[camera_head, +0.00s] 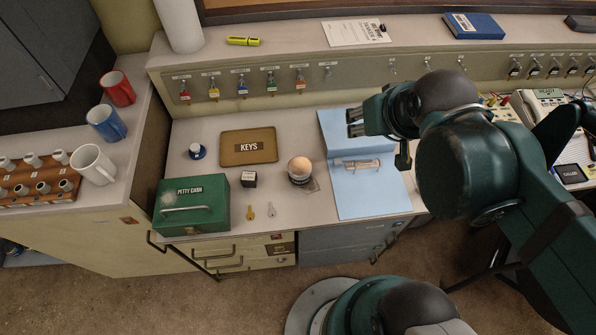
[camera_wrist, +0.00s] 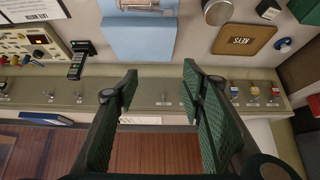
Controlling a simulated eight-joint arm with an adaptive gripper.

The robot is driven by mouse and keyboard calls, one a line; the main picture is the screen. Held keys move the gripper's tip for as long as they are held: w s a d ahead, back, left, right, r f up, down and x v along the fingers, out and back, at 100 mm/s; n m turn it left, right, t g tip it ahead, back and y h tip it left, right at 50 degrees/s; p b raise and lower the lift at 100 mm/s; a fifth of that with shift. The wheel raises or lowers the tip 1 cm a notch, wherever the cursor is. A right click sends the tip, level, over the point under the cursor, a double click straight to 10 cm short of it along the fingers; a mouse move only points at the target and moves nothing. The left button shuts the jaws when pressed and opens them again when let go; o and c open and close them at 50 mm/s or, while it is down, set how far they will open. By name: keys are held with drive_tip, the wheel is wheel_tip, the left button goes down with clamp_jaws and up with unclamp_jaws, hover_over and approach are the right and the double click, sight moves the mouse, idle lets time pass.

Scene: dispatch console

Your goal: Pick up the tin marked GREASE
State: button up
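I cannot read GREASE on anything in view. A small round blue and white item (camera_head: 196,151) stands at the back left of the desk; it shows at the right of the wrist view (camera_wrist: 284,46). A round metal container (camera_head: 300,171) with a pale rounded top stands mid-desk. A small dark box (camera_head: 249,179) with a pale label, too small to read, stands left of it. My gripper (camera_head: 356,122) is above the blue folder, right of these things. In the wrist view my gripper (camera_wrist: 160,84) is open and empty, its fingers wide apart.
A green PETTY CASH box (camera_head: 191,208), a brown KEYS case (camera_head: 236,147) and two loose keys (camera_head: 260,211) lie on the desk. A blue folder (camera_head: 365,200) holds a clear object. A key-hook panel (camera_head: 350,71) runs behind. Mugs (camera_head: 93,163) stand left.

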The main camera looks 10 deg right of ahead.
drive_tip(key=shift+o, duration=0.6)
drive_tip(key=o, duration=0.5)
drive_tip(key=shift+a, duration=0.1)
drive_tip(key=n+g+p, duration=0.3)
drive_tip(key=n+g, duration=0.4)
drive_tip(key=n, duration=1.2)
hover_over(301, 166)
drive_tip(key=f, duration=1.7)
drive_tip(key=shift+d+f, duration=0.1)
drive_tip(key=shift+d, duration=0.2)
drive_tip(key=shift+s+a+f+n, duration=0.1)
drive_tip(key=shift+a+f+n, duration=0.2)
drive_tip(key=shift+f, duration=0.3)
drive_tip(key=shift+f+b, duration=0.5)
drive_tip(key=shift+f, duration=0.8)
